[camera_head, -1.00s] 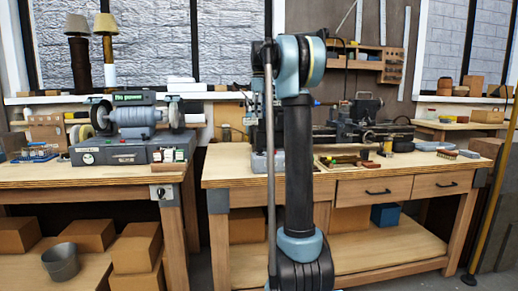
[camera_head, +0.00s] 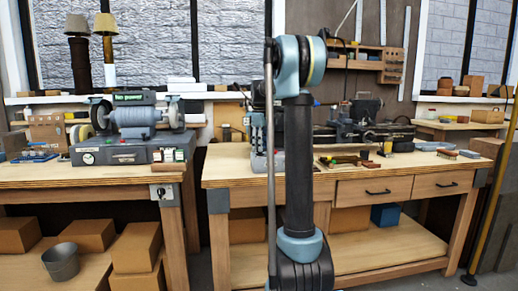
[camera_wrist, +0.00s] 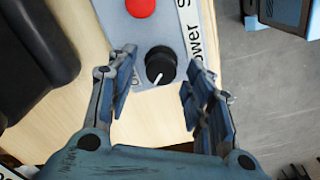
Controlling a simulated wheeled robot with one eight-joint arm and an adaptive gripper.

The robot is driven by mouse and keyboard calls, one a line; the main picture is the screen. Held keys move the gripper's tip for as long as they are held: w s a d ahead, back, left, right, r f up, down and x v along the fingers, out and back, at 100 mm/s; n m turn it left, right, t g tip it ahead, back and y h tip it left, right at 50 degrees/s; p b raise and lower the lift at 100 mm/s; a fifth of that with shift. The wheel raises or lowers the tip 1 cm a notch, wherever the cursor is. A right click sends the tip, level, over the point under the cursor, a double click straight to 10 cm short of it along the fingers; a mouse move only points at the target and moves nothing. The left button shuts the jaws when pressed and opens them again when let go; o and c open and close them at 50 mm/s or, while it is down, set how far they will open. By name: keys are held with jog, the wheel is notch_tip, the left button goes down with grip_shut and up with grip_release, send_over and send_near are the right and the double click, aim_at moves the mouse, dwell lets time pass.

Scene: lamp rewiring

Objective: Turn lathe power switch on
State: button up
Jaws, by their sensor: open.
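The lathe (camera_head: 362,122) stands on the right-hand workbench in the head view, partly hidden behind my arm. In the wrist view, a black round power knob (camera_wrist: 160,65) with a white pointer line sits on a grey panel (camera_wrist: 165,20). Lettering reading "ower S" runs beside the knob, and a red button (camera_wrist: 140,7) is above it. My gripper (camera_wrist: 158,83) is open, with one finger on each side of the knob. I see no finger clearly touching it.
The right workbench (camera_head: 250,165) holds small tools and blocks in front of the lathe. A bench grinder (camera_head: 137,118) stands on the left workbench (camera_head: 40,175). In the wrist view, a dark rounded part (camera_wrist: 35,60) lies left of the panel and grey floor (camera_wrist: 265,90) shows at the right.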

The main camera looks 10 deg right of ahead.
jog(key=shift+f, duration=0.35)
jog(key=shift+c, duration=0.2)
jog(key=c, duration=1)
jog(key=shift+a, duration=0.1)
